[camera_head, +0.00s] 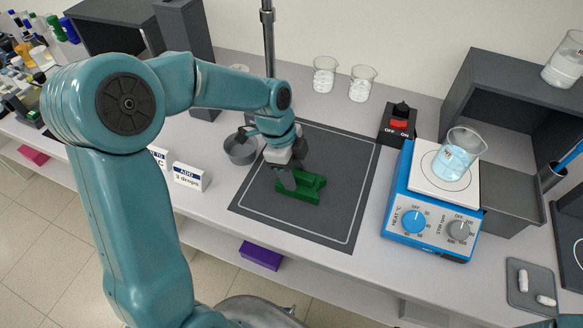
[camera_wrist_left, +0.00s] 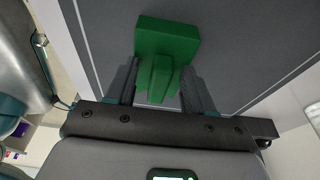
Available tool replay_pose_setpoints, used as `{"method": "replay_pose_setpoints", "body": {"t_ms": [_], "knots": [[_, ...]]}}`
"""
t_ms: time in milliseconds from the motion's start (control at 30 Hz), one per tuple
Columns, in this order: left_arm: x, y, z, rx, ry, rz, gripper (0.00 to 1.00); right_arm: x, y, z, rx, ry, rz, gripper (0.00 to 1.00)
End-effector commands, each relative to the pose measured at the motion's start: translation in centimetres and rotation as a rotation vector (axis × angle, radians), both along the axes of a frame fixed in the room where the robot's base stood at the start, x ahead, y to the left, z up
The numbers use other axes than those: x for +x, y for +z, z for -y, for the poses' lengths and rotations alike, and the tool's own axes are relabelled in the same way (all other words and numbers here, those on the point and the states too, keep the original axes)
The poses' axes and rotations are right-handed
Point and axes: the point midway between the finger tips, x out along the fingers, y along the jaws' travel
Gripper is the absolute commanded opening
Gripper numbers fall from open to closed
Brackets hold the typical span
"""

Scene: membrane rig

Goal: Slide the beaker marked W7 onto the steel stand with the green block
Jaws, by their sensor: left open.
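The green block (camera_head: 301,188) lies on the dark mat (camera_head: 325,222) in the middle of the bench. My left gripper (camera_head: 287,178) is open and low over it. In the left wrist view the block (camera_wrist_left: 168,36) shows a raised grip part between the two open fingers (camera_wrist_left: 158,82), with no clear contact. A beaker (camera_head: 456,157) with blue liquid and a small label stands on the hotplate (camera_head: 432,215); I cannot read the label with certainty. A grey metal cylinder (camera_head: 240,150) stands left of my gripper; I cannot tell whether it is the steel stand. My right gripper is not in view.
Two clear beakers (camera_head: 342,79) stand at the back. A switch box (camera_head: 398,124) sits left of the hotplate. A labelled beaker (camera_head: 566,62) stands on the dark shelf unit (camera_head: 490,65). A vertical rod (camera_head: 268,35) rises behind the mat. The mat's right half is clear.

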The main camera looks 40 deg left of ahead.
Motion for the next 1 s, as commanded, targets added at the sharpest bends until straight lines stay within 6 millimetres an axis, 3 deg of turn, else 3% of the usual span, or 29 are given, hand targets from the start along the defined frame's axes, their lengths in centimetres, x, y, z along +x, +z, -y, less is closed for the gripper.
{"method": "replay_pose_setpoints", "body": {"t_ms": [67, 200, 233, 567, 1000], "knots": [[0.0, -0.3, 0.1, -0.003, -0.001, -0.003, 0.5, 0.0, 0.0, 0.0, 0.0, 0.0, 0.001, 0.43], [0.0, -0.3, 0.1, -0.003, -0.001, -0.004, 0.04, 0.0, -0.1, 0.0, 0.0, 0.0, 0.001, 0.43], [0.0, -0.3, 0.1, -0.002, -0.001, -0.004, 0.0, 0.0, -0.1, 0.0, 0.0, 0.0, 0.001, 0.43], [-0.1, 0.1, 0.1, -0.003, -0.002, -0.008, 0.0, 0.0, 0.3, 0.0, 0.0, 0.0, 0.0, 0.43], [0.0, 4.2, 0.1, -0.002, 0.0, -0.003, 0.0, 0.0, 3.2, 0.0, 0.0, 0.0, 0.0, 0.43]]}}
